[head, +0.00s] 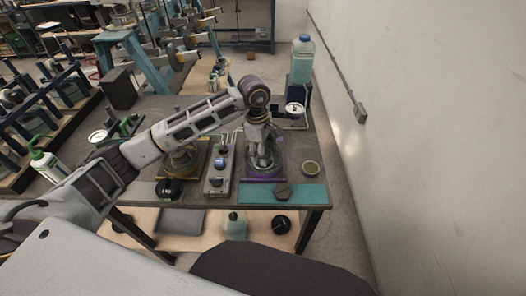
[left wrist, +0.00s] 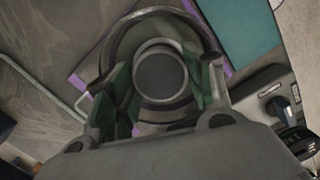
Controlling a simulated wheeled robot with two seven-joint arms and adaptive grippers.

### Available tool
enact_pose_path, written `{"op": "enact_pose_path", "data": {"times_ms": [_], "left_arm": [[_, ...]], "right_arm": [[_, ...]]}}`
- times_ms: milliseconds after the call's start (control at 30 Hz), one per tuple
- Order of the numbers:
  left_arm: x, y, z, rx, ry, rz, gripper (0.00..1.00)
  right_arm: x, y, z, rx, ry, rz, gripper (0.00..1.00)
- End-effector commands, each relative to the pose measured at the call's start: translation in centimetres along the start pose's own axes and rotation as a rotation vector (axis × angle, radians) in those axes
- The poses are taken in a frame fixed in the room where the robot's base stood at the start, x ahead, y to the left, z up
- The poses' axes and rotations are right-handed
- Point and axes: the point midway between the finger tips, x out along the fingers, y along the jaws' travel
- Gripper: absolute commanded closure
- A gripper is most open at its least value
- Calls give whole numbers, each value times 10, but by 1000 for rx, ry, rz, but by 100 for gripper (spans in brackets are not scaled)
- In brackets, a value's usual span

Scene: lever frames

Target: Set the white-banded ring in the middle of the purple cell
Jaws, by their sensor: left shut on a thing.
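The purple cell (head: 246,176) is a purple-edged square on the bench, right of the switch box. Its purple edge also shows in the left wrist view (left wrist: 76,80). My left gripper (head: 263,160) points down over this cell. In the left wrist view, the gripper (left wrist: 163,88) has its green-padded fingers on both sides of a round piece with a pale rim, the white-banded ring (left wrist: 165,46). A larger dark round rim (left wrist: 122,36) shows around it, within the purple edges. I cannot tell whether the ring touches the cell floor. My right gripper is not in view.
A teal mat (head: 305,194) with a dark knob (head: 283,190) lies in front of the cell. The switch box (head: 217,180) stands left. A tall bottle (head: 301,65) stands behind. A wall is at right.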

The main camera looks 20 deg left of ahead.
Motion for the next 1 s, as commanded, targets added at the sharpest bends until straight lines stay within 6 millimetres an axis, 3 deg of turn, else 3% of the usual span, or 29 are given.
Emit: {"op": "enact_pose_path", "data": {"times_ms": [133,1000], "left_arm": [[2,0,0,0,0,1,77],[2,0,0,0,1,1,77]], "right_arm": [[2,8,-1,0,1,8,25],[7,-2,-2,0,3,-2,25]]}}
